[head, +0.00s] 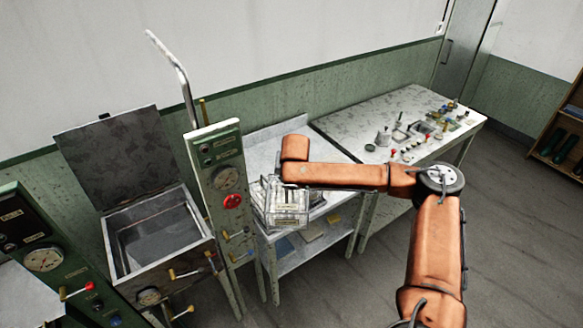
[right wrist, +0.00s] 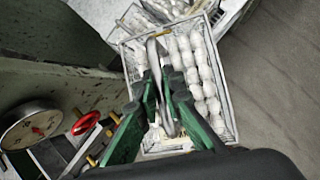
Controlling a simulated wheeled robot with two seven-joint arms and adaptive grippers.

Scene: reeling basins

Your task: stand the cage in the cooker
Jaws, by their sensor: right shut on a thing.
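The cage (head: 290,207) is a clear-sided box at the front of a small white table in the head view. In the right wrist view the cage (right wrist: 214,105) holds rows of white cocoons and has a curved metal handle. My right gripper (right wrist: 163,80) is shut on that handle, above the cage. In the head view my arm's end hides the gripper. I cannot tell whether the cage touches the table. The cooker (head: 196,235) looks to be the open, empty metal basin at left, its dark lid raised behind it. My left gripper is not in view.
A green control panel (head: 207,160) with a gauge and a red handwheel (head: 232,201) stands between basin and cage. More cage-like pieces lie behind the held cage. A longer table (head: 345,121) with small items stands at right. A second panel (head: 20,225) is at far left.

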